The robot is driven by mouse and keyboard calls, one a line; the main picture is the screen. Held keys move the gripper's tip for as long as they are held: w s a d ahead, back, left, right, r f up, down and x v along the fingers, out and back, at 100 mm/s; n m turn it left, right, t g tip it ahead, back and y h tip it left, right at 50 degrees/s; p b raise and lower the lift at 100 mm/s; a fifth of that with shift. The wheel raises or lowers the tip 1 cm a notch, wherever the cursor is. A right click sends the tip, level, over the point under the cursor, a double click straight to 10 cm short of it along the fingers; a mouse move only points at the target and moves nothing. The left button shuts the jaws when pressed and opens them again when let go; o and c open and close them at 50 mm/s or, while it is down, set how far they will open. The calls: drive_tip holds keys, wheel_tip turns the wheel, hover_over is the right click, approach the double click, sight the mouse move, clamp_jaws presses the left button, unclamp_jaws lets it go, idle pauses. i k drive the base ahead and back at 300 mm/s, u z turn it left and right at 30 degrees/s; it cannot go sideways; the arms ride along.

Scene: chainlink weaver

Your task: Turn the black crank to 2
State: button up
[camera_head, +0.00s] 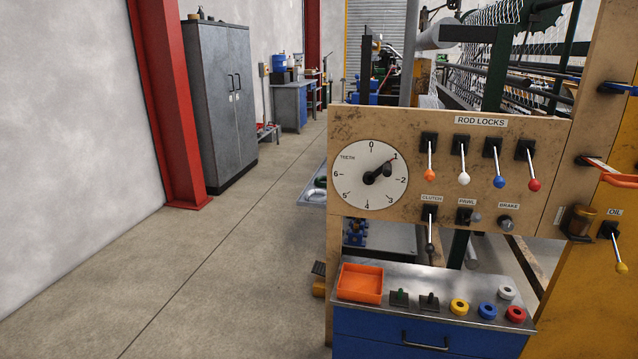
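The black crank (378,174) is mounted at the middle of a round white dial (352,188) on the tan wooden panel. The dial is marked TEETH and numbered 0 to 6 clockwise from the top. The crank's arm points up and right, toward the 1, with a thin red tip near that number. The crank's dark knob stands out at the right of the hub. The 2 (402,181) is at the dial's right edge, just below the 1. My gripper is not in view.
Right of the dial, ROD LOCKS levers with orange, white, blue and red knobs stick out; the clutch lever (430,232) hangs below. Under the panel, a metal-topped blue cabinet (400,322) holds an orange tray (345,283) and coloured rings. The floor to the left is clear.

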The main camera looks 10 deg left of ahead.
sight(369, 177)
drive_tip(key=u, duration=2.7)
drive_tip(key=i, duration=0.9)
drive_tip(key=z, duration=2.3)
